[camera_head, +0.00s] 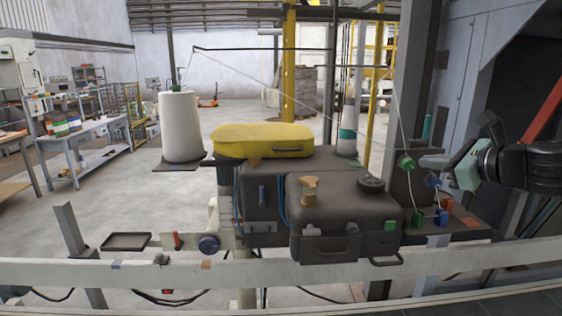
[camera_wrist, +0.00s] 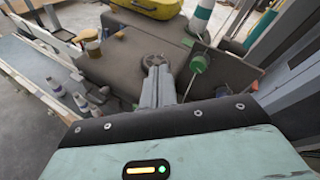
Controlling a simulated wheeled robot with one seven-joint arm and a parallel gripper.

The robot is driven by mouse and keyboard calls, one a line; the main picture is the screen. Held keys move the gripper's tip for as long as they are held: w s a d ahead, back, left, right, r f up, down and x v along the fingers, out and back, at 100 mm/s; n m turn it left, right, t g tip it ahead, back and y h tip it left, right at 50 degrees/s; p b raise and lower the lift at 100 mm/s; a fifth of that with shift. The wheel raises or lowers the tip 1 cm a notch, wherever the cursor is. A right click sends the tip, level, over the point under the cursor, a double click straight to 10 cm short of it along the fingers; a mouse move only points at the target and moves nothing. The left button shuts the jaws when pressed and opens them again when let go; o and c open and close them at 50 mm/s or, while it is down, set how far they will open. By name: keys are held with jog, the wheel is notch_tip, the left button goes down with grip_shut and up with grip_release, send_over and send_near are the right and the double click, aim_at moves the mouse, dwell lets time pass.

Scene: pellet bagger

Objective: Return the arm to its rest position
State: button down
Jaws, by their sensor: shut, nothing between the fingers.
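My gripper (camera_head: 427,161) reaches in from the right in the head view, with its pale teal housing and grey fingers to the right of a green knob (camera_head: 406,162) on the machine. In the wrist view my gripper (camera_wrist: 157,70) shows its two grey fingers side by side, closed with nothing between them. They point toward a round dark cap (camera_wrist: 153,59) on the dark machine body (camera_wrist: 110,62). The black arm behind the housing runs off toward the right edge of the head view. I cannot tell how far the fingertips are from the machine.
The dark machine (camera_head: 345,212) stands behind a pale rail (camera_head: 240,272). It carries a yellow cover (camera_head: 262,139) and a white-and-teal thread cone (camera_head: 349,125). A large white cone (camera_head: 180,127) stands left, its thread running overhead. A grey column (camera_head: 418,70) rises near my arm.

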jog(key=s+a+f+n+g+b, duration=0.1)
jog(key=s+a+f+n+g, duration=0.4)
jog(key=s+a+f+n, duration=0.45)
jog(key=s+a+f+n+g, duration=0.55)
jog(key=a+f+n, duration=0.2)
jog(key=a, duration=0.45)
jog(key=s+d+n+g+h+b, duration=0.1)
jog(key=s+n+h, duration=0.5)
jog(key=s+n, duration=1.1)
jog(key=shift+s+d+r+g+b, duration=0.15)
jog(key=shift+s+d+g+b, duration=0.2)
jog(key=shift+s+g+b, duration=0.35)
